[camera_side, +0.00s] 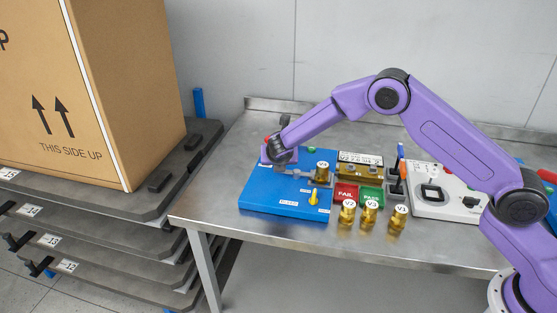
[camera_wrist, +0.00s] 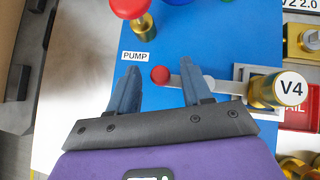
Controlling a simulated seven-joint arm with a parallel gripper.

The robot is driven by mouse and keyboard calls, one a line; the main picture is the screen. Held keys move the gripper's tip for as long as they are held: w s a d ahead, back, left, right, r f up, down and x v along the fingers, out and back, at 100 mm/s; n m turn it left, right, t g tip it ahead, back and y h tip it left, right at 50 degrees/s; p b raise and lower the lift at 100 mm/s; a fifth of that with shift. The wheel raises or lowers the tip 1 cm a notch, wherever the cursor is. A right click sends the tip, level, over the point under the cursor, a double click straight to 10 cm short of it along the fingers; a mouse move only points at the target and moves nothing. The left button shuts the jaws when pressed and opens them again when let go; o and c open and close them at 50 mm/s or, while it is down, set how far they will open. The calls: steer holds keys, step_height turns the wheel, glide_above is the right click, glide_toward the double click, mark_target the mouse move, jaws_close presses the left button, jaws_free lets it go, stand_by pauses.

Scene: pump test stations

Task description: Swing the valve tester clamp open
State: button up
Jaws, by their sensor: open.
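The valve tester is on a blue board (camera_side: 262,199) on the steel table. In the wrist view, a grey clamp lever (camera_wrist: 204,84) with a red ball end (camera_wrist: 160,75) runs left from the brass valve labelled V4 (camera_wrist: 262,92). My gripper (camera_wrist: 160,68) is open, with one blue-grey finger on each side of the red ball. The right finger overlaps the lever in the picture; I cannot tell whether it touches. In the side view my gripper (camera_side: 281,160) is low over the board's back left, its fingers mostly hidden, beside the valve (camera_side: 322,171).
A red pump knob (camera_wrist: 129,6) on a brass stem stands close ahead. Red FAIL (camera_side: 345,192) and green PASS (camera_side: 371,196) trays lie right of the board, with brass valves (camera_side: 369,217) in front. A white device (camera_side: 440,205) stands further right. The table's front left is clear.

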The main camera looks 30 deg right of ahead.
jaws_close()
steer(key=shift+s+n, duration=0.15)
steer(key=shift+n, duration=0.15)
steer(key=n+y, duration=0.1)
steer(key=s+n+y, duration=0.1)
steer(key=n+t+y, duration=0.1)
steer(key=shift+s+a+n, duration=0.3)
steer(key=shift+s+n+y, duration=0.55)
steer(key=shift+n+y, duration=0.4)
steer(key=shift+n, duration=0.25)
steer(key=shift+s+n+y, duration=0.55)
steer(key=shift+n+y, duration=0.4)
steer(key=shift+n, duration=0.25)
steer(key=shift+a+r, duration=0.1)
jaws_free()
steer(key=shift+s, duration=0.1)
